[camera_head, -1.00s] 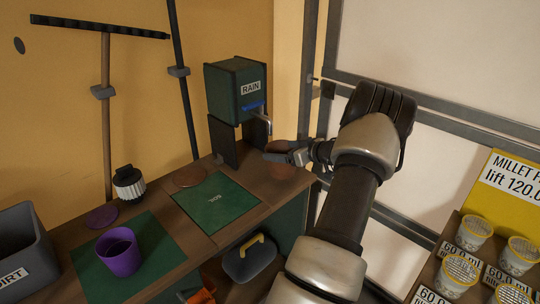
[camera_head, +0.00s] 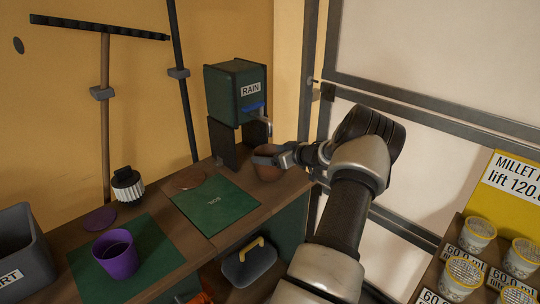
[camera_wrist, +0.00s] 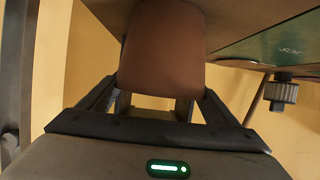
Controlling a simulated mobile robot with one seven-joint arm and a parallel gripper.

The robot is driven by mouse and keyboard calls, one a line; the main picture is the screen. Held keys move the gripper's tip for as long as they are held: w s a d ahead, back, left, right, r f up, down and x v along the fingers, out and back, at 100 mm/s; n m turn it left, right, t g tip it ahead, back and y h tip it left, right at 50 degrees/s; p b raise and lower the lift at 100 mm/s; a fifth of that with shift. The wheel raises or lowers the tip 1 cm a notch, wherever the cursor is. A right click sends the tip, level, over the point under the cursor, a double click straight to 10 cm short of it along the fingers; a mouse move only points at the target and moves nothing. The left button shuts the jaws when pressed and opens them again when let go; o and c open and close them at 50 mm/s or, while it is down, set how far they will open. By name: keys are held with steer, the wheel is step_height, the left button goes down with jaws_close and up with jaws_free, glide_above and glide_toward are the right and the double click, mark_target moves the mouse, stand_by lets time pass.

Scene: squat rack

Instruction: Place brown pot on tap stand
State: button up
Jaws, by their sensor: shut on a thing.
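The brown pot (camera_head: 267,167) is near the right end of the wooden counter, just in front of the tap stand. My gripper (camera_head: 272,158) is shut on it, with the arm reaching in from the right. In the wrist view the pot (camera_wrist: 163,45) sits between my two fingers (camera_wrist: 156,98). The tap stand (camera_head: 222,143) has dark upright panels under a green box marked RAIN (camera_head: 234,92). The box has a blue handle and a tap (camera_head: 264,126), which is above and close to the pot. I cannot tell whether the pot touches the surface below it.
A green mat (camera_head: 214,200) and a brown disc (camera_head: 189,178) lie left of the pot. A purple pot (camera_head: 116,262) stands on another green mat (camera_head: 152,243). A grey bin (camera_head: 22,262) is far left. A metal-framed wall (camera_head: 430,125) is behind my arm.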

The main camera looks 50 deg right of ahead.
steer(key=o, duration=1.8)
steer(key=shift+f, duration=0.15)
steer(key=shift+r, duration=0.2)
steer(key=shift+s+r, duration=0.15)
steer(key=shift+s, duration=0.2)
steer(key=p+v, duration=0.1)
steer(key=v, duration=1)
steer(key=shift+s+p, duration=0.15)
steer(key=shift+p, duration=0.2)
